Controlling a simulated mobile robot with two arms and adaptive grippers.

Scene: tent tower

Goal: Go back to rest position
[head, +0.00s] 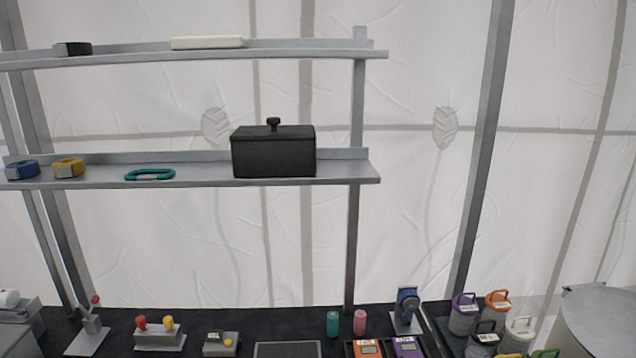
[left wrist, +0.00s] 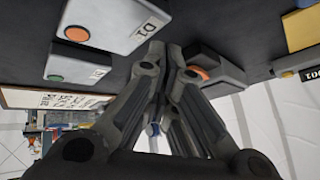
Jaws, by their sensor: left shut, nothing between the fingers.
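My left gripper (left wrist: 165,62) shows in the left wrist view, its dark fingers close together with nothing between them. It is apart from the boxes beyond it. Neither gripper nor arm shows in the head view. My right gripper is not in any view.
The head view shows two grey shelves (head: 345,178) holding a black lidded box (head: 273,152), a green carabiner (head: 150,174) and tape rolls (head: 69,167). Below, a dark bench (head: 275,318) bears switch boxes (head: 160,338), two small cylinders and handled bottles (head: 463,315). A round grey drum (head: 600,320) stands right.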

